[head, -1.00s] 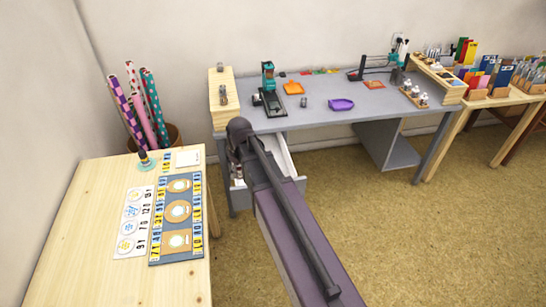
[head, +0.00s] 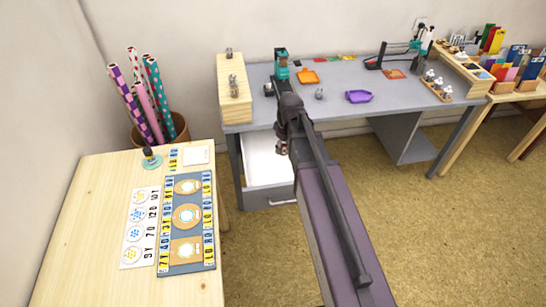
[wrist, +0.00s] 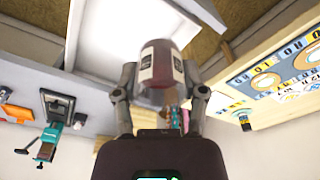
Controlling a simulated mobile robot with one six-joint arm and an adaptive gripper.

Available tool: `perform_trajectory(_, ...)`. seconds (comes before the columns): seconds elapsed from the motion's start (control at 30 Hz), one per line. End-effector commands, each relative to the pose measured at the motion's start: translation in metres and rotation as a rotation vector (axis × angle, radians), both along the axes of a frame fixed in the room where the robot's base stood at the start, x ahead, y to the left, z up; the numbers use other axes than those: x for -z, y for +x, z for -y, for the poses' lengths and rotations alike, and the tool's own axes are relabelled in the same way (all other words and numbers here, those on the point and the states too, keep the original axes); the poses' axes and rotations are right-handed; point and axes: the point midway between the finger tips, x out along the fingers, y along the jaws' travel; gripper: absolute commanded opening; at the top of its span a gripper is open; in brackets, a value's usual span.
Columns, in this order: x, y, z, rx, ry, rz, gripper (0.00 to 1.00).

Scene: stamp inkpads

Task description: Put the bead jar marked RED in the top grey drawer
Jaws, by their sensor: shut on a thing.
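A clear jar with dark red contents and a dark label (wrist: 162,66) is between the fingers of my gripper (wrist: 160,92) in the wrist view. The gripper is shut on it. The label's writing is too small to read. In the head view my gripper (head: 283,147) is at the right side of the open drawer, and the jar cannot be made out there. The grey drawer (head: 283,202) under the desk's left end is pulled out and its white inside shows empty where visible. The white inside also shows behind the jar in the wrist view (wrist: 120,28).
The grey desk (head: 350,85) carries a wooden rack (head: 235,95), a green press (head: 281,65), an orange tray (head: 307,77) and a purple tray (head: 359,97). A wooden table (head: 100,215) with printed boards stands at the left.

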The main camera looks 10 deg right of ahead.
Motion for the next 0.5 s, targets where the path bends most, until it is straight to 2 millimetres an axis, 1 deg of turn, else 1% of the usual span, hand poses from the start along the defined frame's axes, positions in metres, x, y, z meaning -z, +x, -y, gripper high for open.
perform_trajectory(0.33,0.001,0.001,-0.002,-0.003,0.0,0.0,0.0)
perform_trajectory(0.5,0.01,0.007,-0.002,0.002,0.0,0.0,0.0)
